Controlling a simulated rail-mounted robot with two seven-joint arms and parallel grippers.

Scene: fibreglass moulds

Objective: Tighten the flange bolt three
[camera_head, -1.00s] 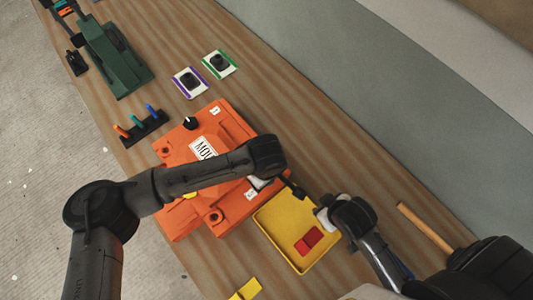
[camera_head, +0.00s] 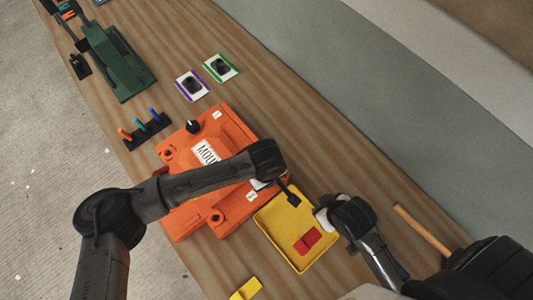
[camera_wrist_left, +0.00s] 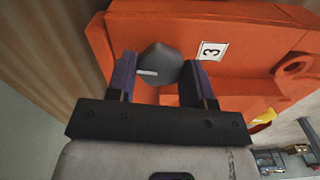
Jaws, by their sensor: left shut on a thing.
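The orange mould (camera_head: 180,219) lies on the bench with a white label on top. Flange bolt three is a dark round-headed bolt (camera_wrist_left: 160,62) with a white line on its head, beside the label "3" (camera_wrist_left: 211,52). My left gripper (camera_wrist_left: 160,72) has its two fingers on either side of the bolt and is shut on it. In the head view my left wrist hides this bolt; the small label shows beside it (camera_head: 250,196). Another black bolt (camera_head: 192,127) with a white mark sits at the mould's far corner. My right gripper (camera_head: 326,214) hovers by the yellow tray's right edge; its fingers are unclear.
A yellow tray (camera_head: 268,238) holding red pieces (camera_head: 307,240) lies right of the mould. A wooden handle (camera_head: 422,230) lies farther right. A peg rack (camera_head: 146,131), two cards with black discs (camera_head: 192,85) and a green tool (camera_head: 118,62) stand beyond the mould.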

